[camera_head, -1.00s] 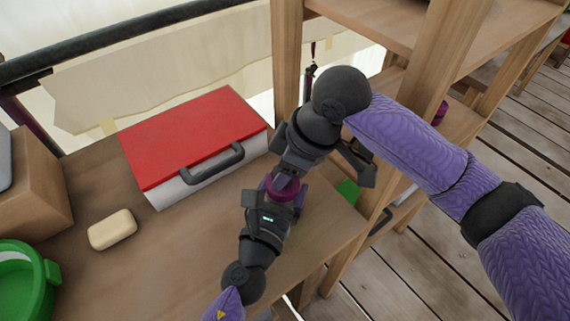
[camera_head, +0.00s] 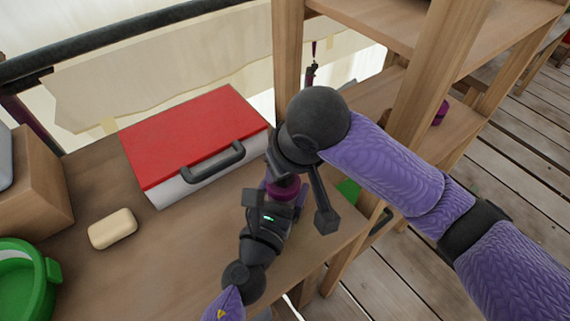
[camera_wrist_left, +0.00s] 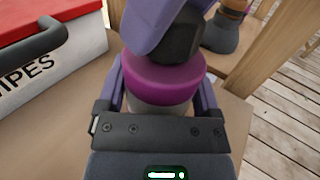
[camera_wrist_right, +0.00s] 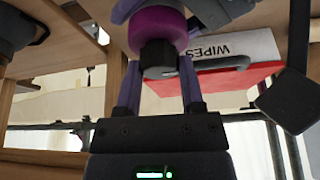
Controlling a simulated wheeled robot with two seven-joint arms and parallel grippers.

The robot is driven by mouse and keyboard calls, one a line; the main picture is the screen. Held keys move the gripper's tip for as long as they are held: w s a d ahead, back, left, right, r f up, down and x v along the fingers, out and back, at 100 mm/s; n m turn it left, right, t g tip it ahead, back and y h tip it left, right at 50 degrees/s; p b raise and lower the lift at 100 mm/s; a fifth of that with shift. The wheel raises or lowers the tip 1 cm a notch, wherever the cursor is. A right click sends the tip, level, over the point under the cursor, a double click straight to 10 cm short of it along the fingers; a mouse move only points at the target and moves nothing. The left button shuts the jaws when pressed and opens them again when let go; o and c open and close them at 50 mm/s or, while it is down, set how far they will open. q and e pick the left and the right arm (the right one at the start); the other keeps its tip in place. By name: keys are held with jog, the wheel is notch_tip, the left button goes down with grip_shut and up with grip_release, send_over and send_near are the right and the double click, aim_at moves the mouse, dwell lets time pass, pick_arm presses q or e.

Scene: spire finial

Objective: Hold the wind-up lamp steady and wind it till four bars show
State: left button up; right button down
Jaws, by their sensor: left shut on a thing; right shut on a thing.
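The wind-up lamp shows as a purple band (camera_head: 284,190) near the table's right end in the head view, mostly covered by my grippers. In the left wrist view its purple part (camera_wrist_left: 162,78) sits over a grey body, between the fingers of my left gripper (camera_head: 275,198), which is shut on it. A dark knob (camera_wrist_right: 158,56) on the purple part shows in the right wrist view. My right gripper (camera_head: 287,178) is shut on this knob from above. The lamp's charge bars are not visible in any view.
A white wipes box with a red lid (camera_head: 190,130) and dark handle stands just left of the lamp. A cream block (camera_head: 112,229), a green container (camera_head: 22,285) and a brown box (camera_head: 35,185) are further left. Wooden shelving (camera_head: 287,60) rises close behind and right.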

jog(key=m+h, duration=0.1)
jog(key=m, duration=0.1)
jog(key=m+h, duration=0.1)
jog(key=m, duration=0.2)
jog(key=shift+a+m+t, duration=0.1)
jog(key=shift+m+t, duration=0.2)
jog(key=shift+t, duration=0.1)
jog(key=m+h, duration=0.1)
jog(key=m, duration=0.3)
jog(key=shift+a+m+h, duration=0.1)
jog(key=shift+m+h, duration=0.2)
jog(key=shift+h, duration=0.1)
jog(key=shift+m, duration=0.3)
jog(key=shift+c, duration=1)
grip_release()
jog(key=v, duration=1.2)
jog(key=shift+w, duration=0.25)
jog(key=shift+a+r, duration=0.1)
jog(key=shift+r, duration=0.05)
